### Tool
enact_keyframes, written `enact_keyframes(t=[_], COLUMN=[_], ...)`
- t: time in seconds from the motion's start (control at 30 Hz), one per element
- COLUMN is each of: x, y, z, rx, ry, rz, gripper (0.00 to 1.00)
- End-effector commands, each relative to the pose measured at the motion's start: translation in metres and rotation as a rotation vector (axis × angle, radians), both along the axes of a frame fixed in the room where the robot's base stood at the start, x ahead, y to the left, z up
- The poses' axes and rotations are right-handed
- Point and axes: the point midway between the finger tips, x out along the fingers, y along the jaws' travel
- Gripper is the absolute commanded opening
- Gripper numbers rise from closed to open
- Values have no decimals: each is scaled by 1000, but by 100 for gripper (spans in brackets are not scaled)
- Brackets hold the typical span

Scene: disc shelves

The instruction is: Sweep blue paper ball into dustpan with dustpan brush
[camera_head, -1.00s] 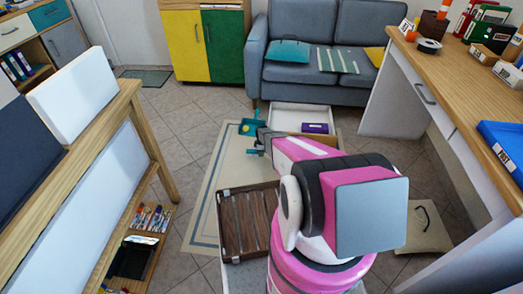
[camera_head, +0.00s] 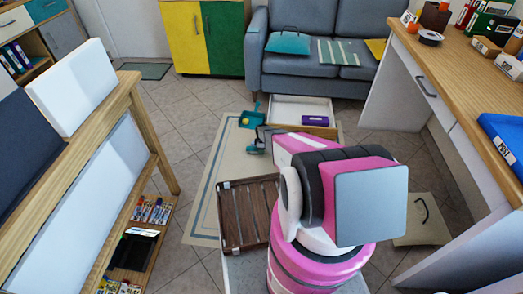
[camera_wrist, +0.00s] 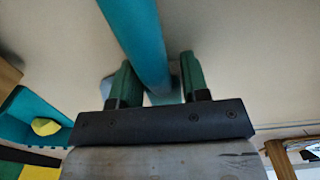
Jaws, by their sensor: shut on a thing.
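My gripper (camera_wrist: 155,85) is shut on the teal handle of the dustpan brush (camera_wrist: 140,35), which runs between its two green fingers. In the head view the gripper end (camera_head: 263,136) is partly hidden by my arm, with teal brush parts beside it. The teal dustpan (camera_wrist: 20,113) lies on the floor at the left of the wrist view, apart from the gripper. A yellow ball (camera_wrist: 45,126) is in it. In the head view the dustpan (camera_head: 257,121) lies just beyond the gripper. A pale blue-grey shape shows behind the fingers; I cannot tell whether it is the blue paper ball.
A white open box (camera_head: 285,108) with a purple item stands right of the dustpan. A brown wooden crate (camera_head: 232,238) is nearer on the left. The sofa (camera_head: 330,75) is behind, a desk (camera_head: 470,85) on the right. The beige rug (camera_head: 205,195) has bare room on the left.

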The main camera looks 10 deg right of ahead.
Motion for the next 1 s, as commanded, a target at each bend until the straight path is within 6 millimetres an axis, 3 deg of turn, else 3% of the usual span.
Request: enact_keyframes(t=[1.0], x=[37], y=[-10], z=[-1], rx=[0], ry=[0], rz=[0], gripper=[23])
